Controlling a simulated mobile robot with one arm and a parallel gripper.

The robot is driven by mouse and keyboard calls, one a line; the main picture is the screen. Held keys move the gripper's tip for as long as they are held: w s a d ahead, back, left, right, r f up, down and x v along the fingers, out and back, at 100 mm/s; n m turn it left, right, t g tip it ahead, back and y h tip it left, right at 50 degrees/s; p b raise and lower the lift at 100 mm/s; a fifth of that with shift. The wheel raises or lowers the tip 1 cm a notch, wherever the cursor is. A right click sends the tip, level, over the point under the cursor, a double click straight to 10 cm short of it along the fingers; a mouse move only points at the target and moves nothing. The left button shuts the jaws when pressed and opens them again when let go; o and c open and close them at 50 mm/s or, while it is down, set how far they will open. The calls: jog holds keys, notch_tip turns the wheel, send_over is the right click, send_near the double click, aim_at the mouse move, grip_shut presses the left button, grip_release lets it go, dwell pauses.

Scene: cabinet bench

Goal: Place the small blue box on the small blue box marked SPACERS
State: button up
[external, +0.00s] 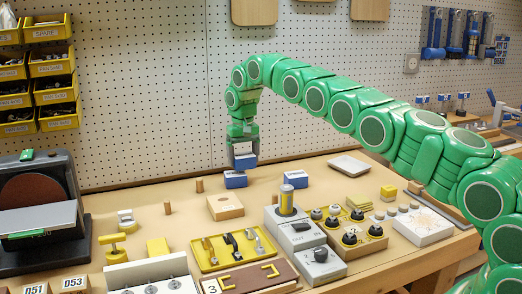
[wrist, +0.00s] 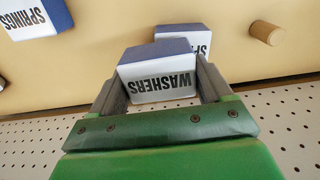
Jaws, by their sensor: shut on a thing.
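My gripper (external: 243,156) is shut on a small blue-and-white box (external: 244,162). In the wrist view the held box (wrist: 158,76) reads WASHERS, upside down, between the two fingers (wrist: 163,72). Another small blue box (external: 236,180) sits on the bench directly below. A third blue box (external: 291,181), reading SPRINGS in the wrist view (wrist: 33,18), stands to the right.
Wooden pegs (external: 199,185) stand left of the boxes; one peg (wrist: 267,33) shows in the wrist view. The pegboard (external: 140,110) rises behind.

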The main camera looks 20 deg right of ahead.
aim_at(243, 154)
jog(key=shift+f, duration=0.6)
jog(key=o, duration=1)
jog(key=shift+f, duration=0.1)
jog(key=shift+o, duration=0.2)
jog(key=shift+w+r, duration=0.1)
jog(key=shift+r, duration=3.8)
